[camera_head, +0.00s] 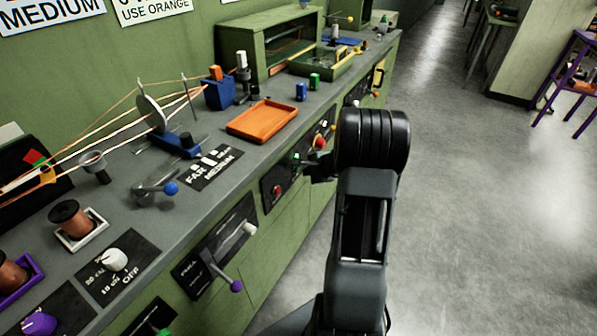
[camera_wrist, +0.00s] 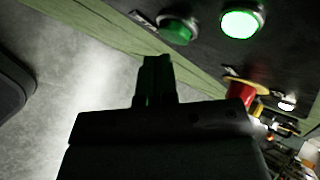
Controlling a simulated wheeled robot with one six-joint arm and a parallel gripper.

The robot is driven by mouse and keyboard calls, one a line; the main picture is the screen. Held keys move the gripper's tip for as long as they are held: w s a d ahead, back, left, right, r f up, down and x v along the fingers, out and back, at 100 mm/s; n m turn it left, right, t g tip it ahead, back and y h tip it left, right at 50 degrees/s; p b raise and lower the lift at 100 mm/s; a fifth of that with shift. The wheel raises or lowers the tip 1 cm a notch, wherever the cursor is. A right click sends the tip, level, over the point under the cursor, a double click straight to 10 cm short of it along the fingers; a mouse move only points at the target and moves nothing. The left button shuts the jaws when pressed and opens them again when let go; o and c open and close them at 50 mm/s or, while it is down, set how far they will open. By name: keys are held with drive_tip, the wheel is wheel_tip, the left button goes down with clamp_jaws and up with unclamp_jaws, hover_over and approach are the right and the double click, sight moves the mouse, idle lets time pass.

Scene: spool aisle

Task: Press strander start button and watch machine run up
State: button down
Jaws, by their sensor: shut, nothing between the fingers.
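My gripper (camera_wrist: 158,68) is shut and empty, its fingertips just short of the front panel's edge in the wrist view. A dark green push button (camera_wrist: 178,29) sits on the panel a little beyond the fingertips, with a visible gap between them. A brightly lit green round lamp or button (camera_wrist: 242,22) is to its right. A red mushroom button on a yellow base (camera_wrist: 240,92) is lower right. In the head view my gripper (camera_head: 312,170) is at the bench front, beside a small green button (camera_head: 295,158); the arm hides part of the panel. Button labels are unreadable.
The grey bench (camera_head: 215,205) carries an orange tray (camera_head: 263,119), copper spools (camera_head: 70,217) and wires. A lever with a purple knob (camera_head: 236,286) sticks out from the front. The floor (camera_head: 460,220) right of my arm is clear; a purple stand (camera_head: 577,75) is farther right.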

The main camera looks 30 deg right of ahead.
drive_tip(key=shift+s+d+b, duration=0.25)
drive_tip(key=shift+s+d, duration=0.2)
drive_tip(key=shift+s, duration=0.45)
drive_tip(key=shift+s+d+b, duration=0.3)
drive_tip(key=shift+s+d, duration=0.2)
drive_tip(key=shift+s, duration=0.35)
drive_tip(key=shift+s+d+b, duration=0.25)
drive_tip(key=shift+s+d, duration=0.2)
drive_tip(key=shift+s, duration=0.45)
drive_tip(key=s+a+r+n+g+p, duration=0.65)
drive_tip(key=s+a+r+n, duration=0.3)
drive_tip(key=a, duration=0.35)
drive_tip(key=s+a+r+n+h+p, duration=0.1)
drive_tip(key=s+a+r+n+p, duration=0.1)
drive_tip(key=r, duration=0.5)
drive_tip(key=s+a+r+n+t+p, duration=0.1)
drive_tip(key=s+a+r+n+p, duration=0.1)
drive_tip(key=a+r+n+p, duration=0.3)
drive_tip(key=s+a+r+n+h+p, duration=0.1)
drive_tip(key=a+r+n+p, duration=0.3)
drive_tip(key=r, duration=0.5)
drive_tip(key=shift+s+a+r+h+p, duration=0.3)
drive_tip(key=shift+s+a+r+p, duration=0.1)
drive_tip(key=shift+a+p, duration=0.5)
drive_tip(key=shift+t, duration=0.25)
